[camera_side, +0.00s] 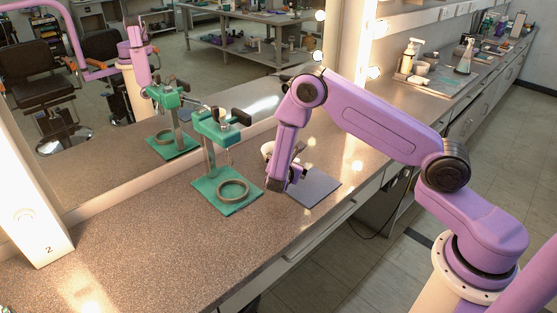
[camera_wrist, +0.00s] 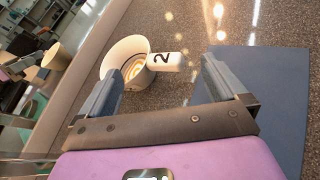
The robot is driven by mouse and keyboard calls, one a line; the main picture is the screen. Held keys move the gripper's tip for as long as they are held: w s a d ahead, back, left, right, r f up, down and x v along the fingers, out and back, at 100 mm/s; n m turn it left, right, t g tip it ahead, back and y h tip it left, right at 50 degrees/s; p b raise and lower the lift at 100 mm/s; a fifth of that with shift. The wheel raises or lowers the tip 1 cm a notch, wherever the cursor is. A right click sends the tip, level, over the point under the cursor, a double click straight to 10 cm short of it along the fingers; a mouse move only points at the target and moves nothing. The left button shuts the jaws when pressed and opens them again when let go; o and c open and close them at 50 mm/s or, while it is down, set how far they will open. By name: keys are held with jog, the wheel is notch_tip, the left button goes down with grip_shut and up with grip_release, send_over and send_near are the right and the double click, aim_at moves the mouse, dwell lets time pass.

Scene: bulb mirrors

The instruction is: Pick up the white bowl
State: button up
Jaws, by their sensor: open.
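The white bowl (camera_wrist: 112,52) stands on the speckled counter in the wrist view, beyond my left finger. A white rounded piece marked "2" (camera_wrist: 165,62) sticks out at its right side; I cannot tell whether it is part of the bowl. In the side view the bowl (camera_side: 266,149) is mostly hidden behind my forearm. My gripper (camera_wrist: 162,68) is open, its two fingers wide apart with nothing between them at the counter side. The bowl lies ahead and toward the left finger, apparently not held. In the side view my gripper is partly hidden by the wrist.
A blue-grey mat (camera_side: 315,188) lies beside my gripper; it also shows at right in the wrist view (camera_wrist: 285,105). A green stand (camera_side: 218,127) with a ring (camera_side: 232,190) on its base is to the left. A mirror runs along the back. The front-left counter (camera_side: 130,245) is clear.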

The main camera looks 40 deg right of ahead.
jog(key=shift+x, duration=3.45)
jog(key=shift+a, duration=0.1)
jog(key=c, duration=1.1)
